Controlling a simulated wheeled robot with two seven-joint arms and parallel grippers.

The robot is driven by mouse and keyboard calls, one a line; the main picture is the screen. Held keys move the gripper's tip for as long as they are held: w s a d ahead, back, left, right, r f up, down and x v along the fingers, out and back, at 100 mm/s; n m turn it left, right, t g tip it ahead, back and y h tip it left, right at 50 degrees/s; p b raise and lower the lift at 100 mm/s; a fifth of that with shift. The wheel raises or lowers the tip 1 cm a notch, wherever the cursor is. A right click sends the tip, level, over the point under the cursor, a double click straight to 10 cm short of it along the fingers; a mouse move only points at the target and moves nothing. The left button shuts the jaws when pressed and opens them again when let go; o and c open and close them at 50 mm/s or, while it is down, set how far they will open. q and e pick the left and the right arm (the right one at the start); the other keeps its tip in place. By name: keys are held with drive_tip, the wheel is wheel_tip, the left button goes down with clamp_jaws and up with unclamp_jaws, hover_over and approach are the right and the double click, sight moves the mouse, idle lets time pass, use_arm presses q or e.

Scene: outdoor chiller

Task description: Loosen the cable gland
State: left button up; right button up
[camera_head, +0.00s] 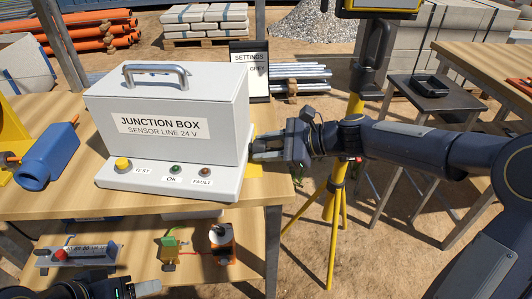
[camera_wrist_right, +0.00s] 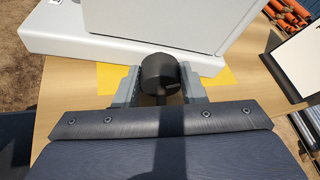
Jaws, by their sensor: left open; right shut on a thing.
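The white junction box (camera_head: 165,125) with a carry handle stands on the wooden table. Its base carries a yellow TEST button and OK and FAULT lamps. The black, rounded cable gland (camera_wrist_right: 160,70) is at the box's side in the right wrist view. My right gripper (camera_head: 264,149) reaches in from the right; in its wrist view, its two fingers (camera_wrist_right: 160,88) are shut on the gland, one on each side. The gland is hidden in the head view. My left gripper (camera_head: 148,287) is open and low at the bottom left edge, away from the box and partly cut off.
A blue tool (camera_head: 48,155) lies left of the box. A settings sign (camera_head: 249,70) stands behind it. A yellow tripod (camera_head: 345,150) stands beyond my right arm. The lower shelf (camera_head: 120,240) holds several small devices. A yellow patch (camera_wrist_right: 222,80) lies under the box's edge.

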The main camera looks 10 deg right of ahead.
idle(0.4)
drive_tip(key=o, duration=1)
drive_tip(key=v, duration=0.7)
drive_tip(key=shift+s+d+p, duration=0.2)
drive_tip(key=shift+d+p, duration=0.15)
drive_tip(key=shift+r, duration=0.15)
